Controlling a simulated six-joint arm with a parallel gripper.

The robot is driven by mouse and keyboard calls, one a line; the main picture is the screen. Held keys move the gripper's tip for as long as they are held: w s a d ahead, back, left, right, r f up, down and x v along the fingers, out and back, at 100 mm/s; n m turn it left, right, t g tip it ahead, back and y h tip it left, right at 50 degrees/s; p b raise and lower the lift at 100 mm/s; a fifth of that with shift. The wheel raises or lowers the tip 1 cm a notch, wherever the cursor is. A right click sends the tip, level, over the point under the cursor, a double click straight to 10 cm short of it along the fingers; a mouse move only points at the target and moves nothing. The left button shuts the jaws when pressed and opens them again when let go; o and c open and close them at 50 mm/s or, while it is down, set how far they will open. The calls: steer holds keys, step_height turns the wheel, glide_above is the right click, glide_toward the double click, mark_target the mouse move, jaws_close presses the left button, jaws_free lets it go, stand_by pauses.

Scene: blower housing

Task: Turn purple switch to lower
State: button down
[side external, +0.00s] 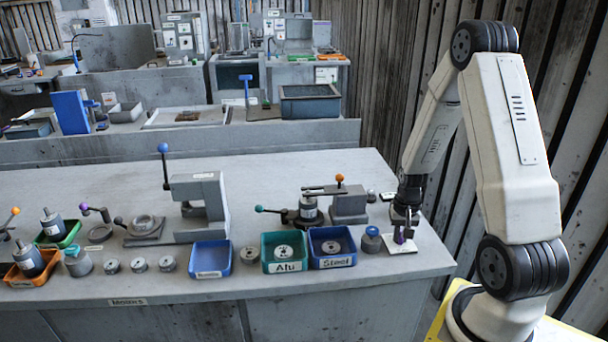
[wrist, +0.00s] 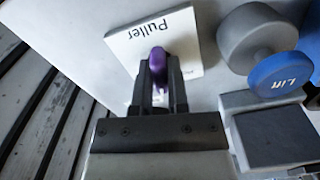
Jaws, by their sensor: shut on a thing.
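The purple switch (wrist: 157,62) stands on a white plate (wrist: 185,50) that reads "Puller". In the side external view the switch (side external: 399,237) shows as a small purple part on the white plate (side external: 405,248) at the right end of the bench. My gripper (wrist: 159,82) points down over the plate and is shut on the purple switch. Its fingers cover part of the switch and part of the plate's lettering. I cannot tell the switch's exact setting.
A grey knob with a blue cap (wrist: 278,75) stands close beside the plate. A blue tray marked "Steel" (side external: 340,263) and a green tray marked "Alu" (side external: 287,267) lie to the left. A clamp-like device with an orange ball (side external: 340,179) stands behind.

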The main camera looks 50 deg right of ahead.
steer(key=shift+w+m, duration=0.1)
steer(key=shift+m, duration=2.2)
steer(key=c, duration=0.7)
jaws_free()
steer(key=shift+r, duration=0.1)
steer(key=shift+r, duration=2.9)
